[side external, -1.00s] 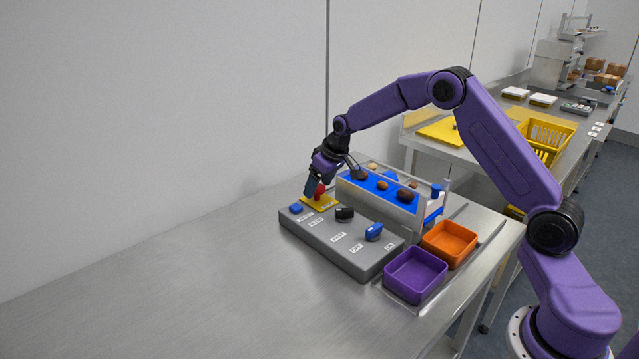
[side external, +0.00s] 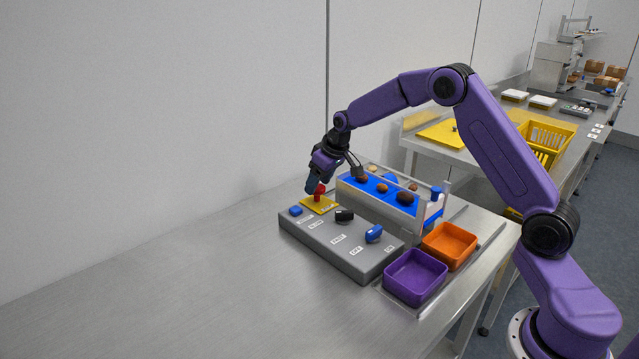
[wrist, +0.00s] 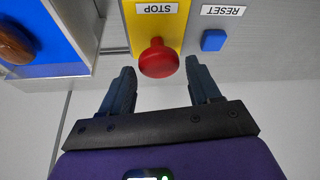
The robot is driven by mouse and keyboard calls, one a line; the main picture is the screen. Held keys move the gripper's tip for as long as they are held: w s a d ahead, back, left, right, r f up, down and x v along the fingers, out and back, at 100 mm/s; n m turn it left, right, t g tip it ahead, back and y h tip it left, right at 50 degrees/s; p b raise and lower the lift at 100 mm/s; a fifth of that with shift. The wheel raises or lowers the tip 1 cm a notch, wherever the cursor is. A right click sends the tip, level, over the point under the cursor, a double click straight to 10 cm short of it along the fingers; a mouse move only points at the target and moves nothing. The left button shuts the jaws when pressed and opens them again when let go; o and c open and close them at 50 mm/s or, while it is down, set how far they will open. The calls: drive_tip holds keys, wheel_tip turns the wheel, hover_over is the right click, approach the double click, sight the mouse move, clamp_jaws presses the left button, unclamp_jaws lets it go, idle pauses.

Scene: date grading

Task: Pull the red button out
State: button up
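The red button (side external: 319,189) stands on a yellow plate (side external: 313,206) at the far end of the grey control panel (side external: 340,251). In the wrist view the red button (wrist: 159,61) shows a round head on a narrower stem, below a STOP label. My gripper (wrist: 161,68) is open, with one dark finger on each side of the button's head and a visible gap to each. In the side view my gripper (side external: 312,189) is tilted down at the button and partly overlaps it. Contact with the button does not show.
A blue RESET button (wrist: 213,40) sits beside the yellow plate. The panel also holds a black knob (side external: 344,215) and a blue knob (side external: 374,232). A blue conveyor (side external: 376,187) carrying dates runs close behind. Purple (side external: 416,277) and orange (side external: 449,245) bins stand right.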

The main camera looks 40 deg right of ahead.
drive_tip(key=shift+o, duration=0.5)
drive_tip(key=v, duration=1.7)
drive_tip(key=shift+r, duration=0.2)
drive_tip(key=s+a+f+n+g, duration=0.3)
drive_tip(key=s+a+n, duration=0.2)
drive_tip(key=s+a, duration=1.1)
drive_tip(key=s+d+f+n, duration=0.2)
drive_tip(key=s+f, duration=0.1)
drive_tip(key=s, duration=0.9)
drive_tip(key=s+d+f+n+g, duration=0.1)
drive_tip(key=s+d+f+n, duration=0.1)
drive_tip(key=s, duration=0.9)
drive_tip(key=shift+s+f+n, duration=0.4)
drive_tip(key=shift+f+n, duration=0.1)
drive_tip(key=shift+n, duration=0.2)
